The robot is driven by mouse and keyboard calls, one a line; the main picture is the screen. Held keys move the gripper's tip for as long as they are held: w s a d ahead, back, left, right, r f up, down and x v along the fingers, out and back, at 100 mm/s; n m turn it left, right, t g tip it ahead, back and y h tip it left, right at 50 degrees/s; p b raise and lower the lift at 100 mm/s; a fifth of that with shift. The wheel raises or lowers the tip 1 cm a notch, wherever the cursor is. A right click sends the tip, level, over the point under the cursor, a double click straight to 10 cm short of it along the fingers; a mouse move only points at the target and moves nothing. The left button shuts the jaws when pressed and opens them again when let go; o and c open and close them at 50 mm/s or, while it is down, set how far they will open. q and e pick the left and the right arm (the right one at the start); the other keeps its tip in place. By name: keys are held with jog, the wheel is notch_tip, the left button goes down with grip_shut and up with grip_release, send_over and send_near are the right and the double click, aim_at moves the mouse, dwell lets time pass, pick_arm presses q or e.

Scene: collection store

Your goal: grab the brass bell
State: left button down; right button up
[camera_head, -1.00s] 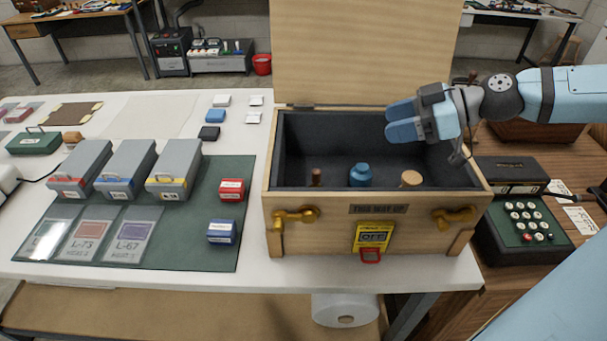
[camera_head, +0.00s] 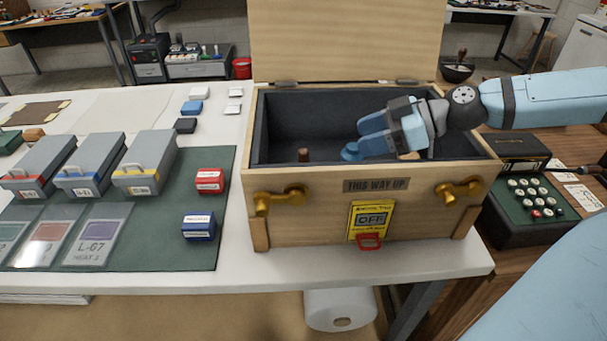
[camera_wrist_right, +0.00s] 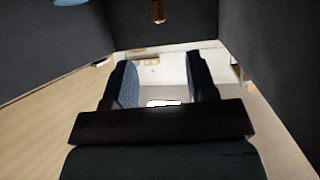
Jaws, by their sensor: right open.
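No brass bell shows clearly in either view. An open wooden crate (camera_head: 290,225) with a dark lining stands on the white table. A small brown upright peg (camera_head: 304,155), perhaps a handle, shows over its front wall; its lower part is hidden. A brown peg also shows at the top of the wrist view (camera_wrist_right: 158,11). A blue rounded object (camera_head: 350,152) is to the peg's right, partly covered by my gripper. My right gripper (camera_head: 362,136) is open and empty over the crate's interior, to the right of the peg. My left gripper is out of view.
The crate's raised lid (camera_head: 345,40) stands behind the opening. Brass latches (camera_head: 280,199) and a yellow tag (camera_head: 370,220) are on its front. Grey cases (camera_head: 145,165) stand on the green mat (camera_head: 175,225) to the left. A keypad device (camera_head: 530,205) is at right.

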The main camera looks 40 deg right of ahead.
aim_at(307, 151)
jog(key=p+x, duration=0.7)
jog(key=p, duration=0.1)
jog(key=shift+w+a, duration=0.3)
jog(key=shift+a, duration=0.05)
jog(key=p+x, duration=0.3)
jog(key=shift+w+a+f, duration=0.2)
jog(key=shift+w+f, duration=0.05)
jog(key=shift+w+a+f, duration=0.15)
jog(key=shift+w+a, duration=0.05)
jog(key=shift+f, duration=0.15)
jog(key=c, duration=0.8)
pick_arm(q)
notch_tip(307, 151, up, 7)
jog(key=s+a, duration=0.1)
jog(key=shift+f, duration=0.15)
pick_arm(e)
jog(key=shift+w, duration=0.1)
grip_shut()
